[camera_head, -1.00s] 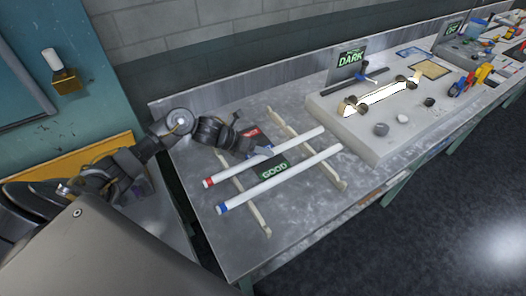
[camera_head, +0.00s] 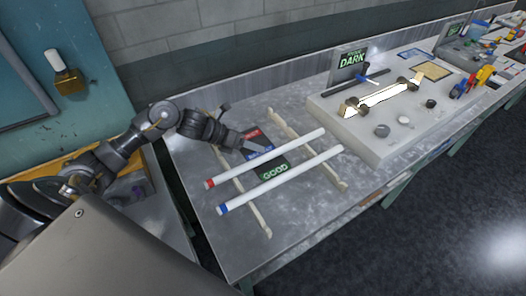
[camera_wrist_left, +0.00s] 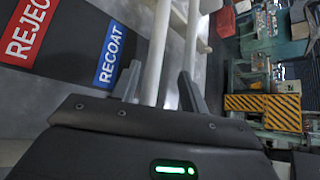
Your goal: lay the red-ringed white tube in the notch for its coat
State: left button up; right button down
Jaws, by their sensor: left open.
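The red-ringed white tube (camera_head: 270,157) lies across two pale notched rails, its red ring at the near left end. The blue-ringed white tube (camera_head: 285,178) lies roughly parallel, in front of it. The dark label mat between the rails reads RECOAT (camera_head: 259,153) and GOOD (camera_head: 274,171). My right gripper is not in view.
The left rail (camera_head: 252,207) and right rail (camera_head: 333,176) stand on the grey metal bench. A pale block (camera_head: 375,148) with a bright glowing piece and knobs stands to the right, by a DARK sign (camera_head: 349,60). The bench's front left is clear.

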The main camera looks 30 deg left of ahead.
pick_arm(q)
jog(key=b+v, duration=0.1)
jog(key=v, duration=0.6)
jog(key=shift+s+a+r+b, duration=0.15)
jog(key=shift+a+b, duration=0.1)
jog(key=shift+b, duration=0.1)
jog(key=shift+r, duration=0.1)
dwell(0.3)
